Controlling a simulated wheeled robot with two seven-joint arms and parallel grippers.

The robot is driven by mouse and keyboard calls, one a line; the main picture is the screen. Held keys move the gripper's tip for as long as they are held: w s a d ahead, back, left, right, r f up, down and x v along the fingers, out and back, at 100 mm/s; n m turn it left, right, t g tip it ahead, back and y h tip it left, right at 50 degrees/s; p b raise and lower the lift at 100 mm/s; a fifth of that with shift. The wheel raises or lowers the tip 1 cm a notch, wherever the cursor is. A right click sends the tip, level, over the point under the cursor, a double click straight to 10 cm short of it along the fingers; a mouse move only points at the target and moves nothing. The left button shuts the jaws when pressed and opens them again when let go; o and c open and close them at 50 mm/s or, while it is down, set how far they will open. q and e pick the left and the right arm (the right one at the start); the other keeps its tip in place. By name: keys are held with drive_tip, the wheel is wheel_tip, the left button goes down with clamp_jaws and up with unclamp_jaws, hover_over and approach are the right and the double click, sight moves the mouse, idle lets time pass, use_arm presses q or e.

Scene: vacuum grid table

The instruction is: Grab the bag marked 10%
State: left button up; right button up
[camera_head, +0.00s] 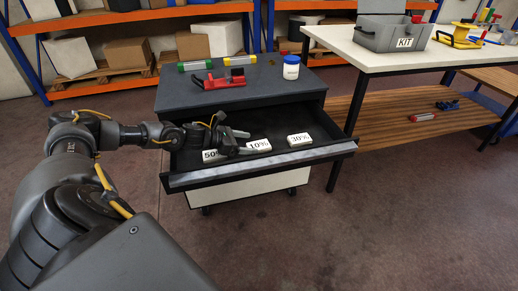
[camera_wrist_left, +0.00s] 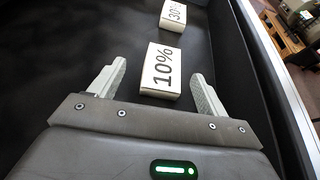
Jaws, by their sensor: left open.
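The white bag marked 10% (camera_head: 259,146) lies in the open dark drawer (camera_head: 262,169), between the 50% bag (camera_head: 211,155) and the 30% bag (camera_head: 299,139). My left gripper (camera_head: 243,142) is inside the drawer, beside the 10% bag. In the left wrist view the 10% bag (camera_wrist_left: 161,70) is just ahead of and partly between the two open fingers of my left gripper (camera_wrist_left: 160,88), with a gap on each side. The 30% bag (camera_wrist_left: 173,14) lies beyond it. My right gripper is not in view.
The drawer's front edge (camera_head: 262,166) and side walls bound the space around the gripper. A red tool (camera_head: 222,80) and a white jar with a blue lid (camera_head: 291,67) stand on the cabinet top. A table with a grey KIT box (camera_head: 393,36) is at the right.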

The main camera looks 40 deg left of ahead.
sight(263, 144)
use_arm(q)
drive_tip(key=shift+d+r+x, duration=0.15)
drive_tip(key=shift+x, duration=1.2)
drive_tip(key=shift+d+r+x, duration=0.15)
drive_tip(key=shift+x, duration=1.2)
drive_tip(key=shift+w+d+f, duration=0.15)
drive_tip(key=shift+w+f, duration=0.05)
drive_tip(key=shift+w, duration=0.05)
drive_tip(key=c, duration=1.1)
drive_tip(key=shift+o, duration=0.2)
drive_tip(key=shift+r, duration=0.15)
